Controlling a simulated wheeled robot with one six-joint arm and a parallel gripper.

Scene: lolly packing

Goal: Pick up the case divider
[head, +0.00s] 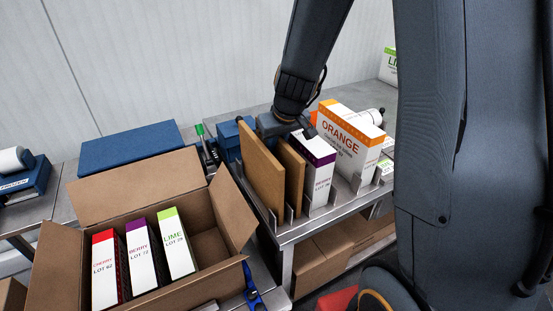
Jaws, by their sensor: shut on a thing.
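Two brown upright panels that look like case dividers stand side by side on the metal bench, a taller one (262,172) on the left and a lower one (291,178) on the right. My gripper (284,128) is at their top edges, close to the white and purple berry box. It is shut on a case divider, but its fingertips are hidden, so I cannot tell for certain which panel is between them. The taller panel's lower edge is close to the metal holder plates.
An open carton (205,243) holding cherry, berry and lime boxes stands at the front left. The berry box (319,172) and orange box (348,142) stand right of the panels. A blue case (128,147) lies behind the carton. My arm blocks the right side.

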